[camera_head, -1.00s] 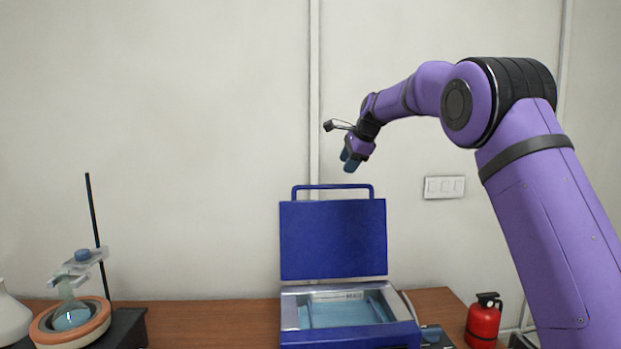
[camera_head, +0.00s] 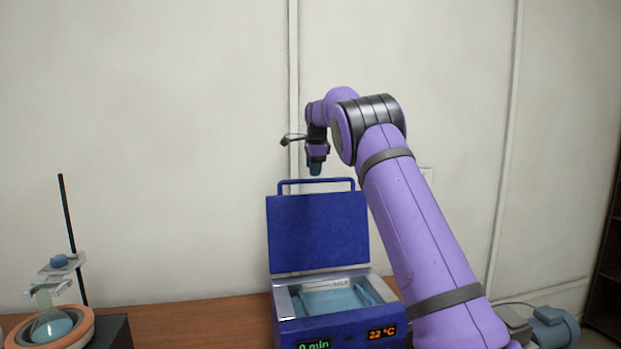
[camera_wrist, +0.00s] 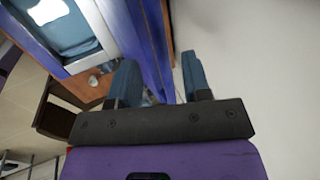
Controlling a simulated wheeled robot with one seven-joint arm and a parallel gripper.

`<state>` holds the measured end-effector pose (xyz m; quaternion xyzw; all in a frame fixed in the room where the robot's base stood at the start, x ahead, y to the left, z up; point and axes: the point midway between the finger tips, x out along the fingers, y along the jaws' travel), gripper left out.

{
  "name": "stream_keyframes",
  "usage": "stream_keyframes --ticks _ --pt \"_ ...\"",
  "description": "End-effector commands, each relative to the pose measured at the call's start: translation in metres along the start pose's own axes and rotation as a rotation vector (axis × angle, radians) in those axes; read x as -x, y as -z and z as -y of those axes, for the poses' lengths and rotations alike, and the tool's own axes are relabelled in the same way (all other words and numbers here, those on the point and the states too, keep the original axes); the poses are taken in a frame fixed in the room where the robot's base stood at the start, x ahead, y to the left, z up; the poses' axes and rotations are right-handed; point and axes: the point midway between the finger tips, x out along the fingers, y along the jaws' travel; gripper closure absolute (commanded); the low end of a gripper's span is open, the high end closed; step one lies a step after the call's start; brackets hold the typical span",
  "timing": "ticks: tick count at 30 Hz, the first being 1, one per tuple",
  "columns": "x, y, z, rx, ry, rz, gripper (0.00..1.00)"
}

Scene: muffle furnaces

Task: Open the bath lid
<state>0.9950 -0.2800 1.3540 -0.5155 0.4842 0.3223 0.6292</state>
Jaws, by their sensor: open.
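The blue bath (camera_head: 320,325) stands on the wooden bench, with pale water in its metal-rimmed basin. Its blue lid (camera_head: 318,232) stands upright at the back, raised off the basin, with a handle bar (camera_head: 316,182) along its top edge. The bath basin (camera_wrist: 65,28) shows at upper left there, and the lid (camera_wrist: 142,45) runs beside the left finger.
A round-bottom flask (camera_head: 50,325) sits in an orange-rimmed heating mantle (camera_head: 80,330) at left, beside a thin upright rod (camera_head: 68,225). The wooden bench (camera_head: 180,318) between mantle and bath is clear. The plain wall (camera_head: 170,120) is behind.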

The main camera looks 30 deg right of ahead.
Motion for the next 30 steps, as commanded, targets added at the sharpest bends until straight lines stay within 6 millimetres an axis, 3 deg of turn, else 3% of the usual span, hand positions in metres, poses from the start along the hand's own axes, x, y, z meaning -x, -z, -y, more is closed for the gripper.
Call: stream_keyframes --ticks 3,9,20,26,30 --pt "-0.019 0.0 0.0 0.0 -0.002 0.0 0.56" --pt "-0.036 0.0 0.0 0.001 0.0 0.0 0.56" --pt "-0.04 0.0 0.0 0.001 0.001 0.001 0.56" --pt "-0.04 0.0 0.0 0.001 0.001 0.001 1.0" --pt "-0.039 0.0 0.0 0.001 0.001 0.001 1.0"
